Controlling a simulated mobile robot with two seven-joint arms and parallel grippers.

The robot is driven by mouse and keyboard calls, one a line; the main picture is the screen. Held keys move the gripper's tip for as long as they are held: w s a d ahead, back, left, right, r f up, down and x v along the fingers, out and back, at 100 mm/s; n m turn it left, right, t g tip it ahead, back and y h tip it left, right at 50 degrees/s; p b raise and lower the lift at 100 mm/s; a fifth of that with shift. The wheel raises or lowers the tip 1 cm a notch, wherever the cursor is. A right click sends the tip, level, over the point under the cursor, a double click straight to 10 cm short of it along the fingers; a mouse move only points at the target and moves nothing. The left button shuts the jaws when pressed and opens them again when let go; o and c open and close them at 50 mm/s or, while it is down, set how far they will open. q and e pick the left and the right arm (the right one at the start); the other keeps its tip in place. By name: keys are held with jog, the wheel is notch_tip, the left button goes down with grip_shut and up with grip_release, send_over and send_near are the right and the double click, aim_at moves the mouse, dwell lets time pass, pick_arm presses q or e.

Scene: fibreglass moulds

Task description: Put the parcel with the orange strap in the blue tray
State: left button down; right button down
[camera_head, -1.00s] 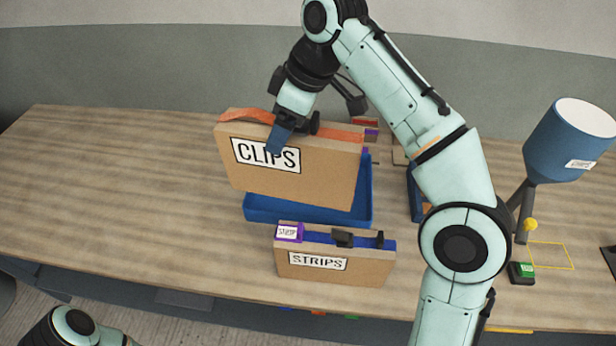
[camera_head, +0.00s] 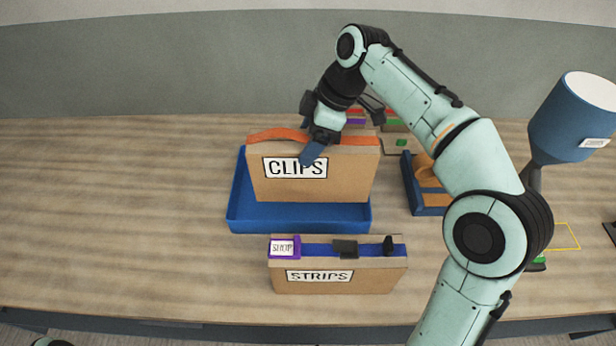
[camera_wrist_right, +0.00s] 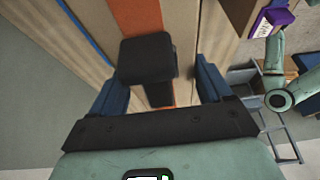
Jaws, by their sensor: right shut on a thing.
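The parcel with the orange strap (camera_head: 350,178) is an upright cardboard box with a "CLIPS" label, in the middle of the head view. It stands over the blue tray (camera_head: 300,219), within its outline; whether its base touches the tray floor I cannot tell. My right gripper (camera_head: 314,150) is shut on the parcel at its strapped top. In the right wrist view the two blue fingers (camera_wrist_right: 160,95) flank a black block on the orange strap (camera_wrist_right: 138,16). My left gripper is not in view.
A second parcel (camera_head: 338,281) marked "STRIPS", with a blue strap and purple tag, stands in front of the tray. A blue holder (camera_head: 424,185) is right of the tray and a blue funnel (camera_head: 574,122) at the far right. The table's left side is clear.

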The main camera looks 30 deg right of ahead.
aim_at(308, 170)
jog(key=shift+w+f+b, duration=0.2)
jog(key=shift+f+b, duration=0.75)
jog(key=shift+f, duration=4.25)
grip_release()
jog(key=shift+r, duration=0.2)
jog(key=p+v, duration=0.2)
jog(key=v, duration=0.9)
jog(key=shift+s+d+r, duration=0.1)
jog(key=shift+s+r, duration=0.05)
jog(key=shift+r, duration=0.25)
